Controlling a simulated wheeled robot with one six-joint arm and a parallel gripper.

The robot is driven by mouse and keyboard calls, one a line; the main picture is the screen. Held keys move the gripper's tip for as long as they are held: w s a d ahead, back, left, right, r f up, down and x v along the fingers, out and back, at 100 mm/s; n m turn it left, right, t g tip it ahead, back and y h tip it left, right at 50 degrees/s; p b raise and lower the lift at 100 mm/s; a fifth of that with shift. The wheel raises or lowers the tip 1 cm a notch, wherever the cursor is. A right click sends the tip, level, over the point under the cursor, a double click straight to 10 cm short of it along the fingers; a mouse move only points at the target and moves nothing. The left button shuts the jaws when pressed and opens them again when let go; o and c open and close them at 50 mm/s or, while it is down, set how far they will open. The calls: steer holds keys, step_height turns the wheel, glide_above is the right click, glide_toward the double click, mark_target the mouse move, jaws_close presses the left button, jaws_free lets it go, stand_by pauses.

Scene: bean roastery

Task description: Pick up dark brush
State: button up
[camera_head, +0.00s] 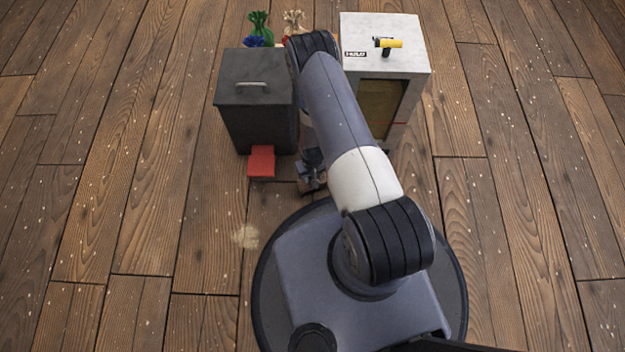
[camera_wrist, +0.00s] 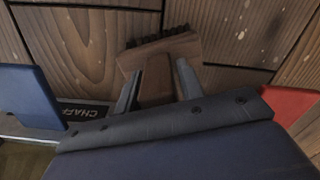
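The dark brush (camera_wrist: 157,78) shows in the wrist view, with a brown wooden handle and head and a row of dark bristles at the far edge. It lies over the plank floor. My gripper (camera_wrist: 158,70) has its two grey fingers spread, one on each side of the brush handle, with narrow gaps that look visible beside it. In the head view my gripper (camera_head: 311,178) is low near the floor, in front of the dark bin and the white cabinet. I cannot make out the brush there.
A dark bin (camera_head: 257,115) with a red pedal (camera_head: 262,161) stands left of my gripper. A white cabinet (camera_head: 385,55) stands to the right, with a yellow-black tool (camera_head: 388,44) on top. Tied sacks (camera_head: 259,25) are behind. A CHAFF label (camera_wrist: 85,115) shows at left. The outer floor is clear.

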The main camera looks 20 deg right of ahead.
jaws_close()
steer(key=shift+r, duration=0.1)
step_height(320, 180, up, 10)
steer(key=p, duration=0.3)
steer(key=shift+p, duration=0.35)
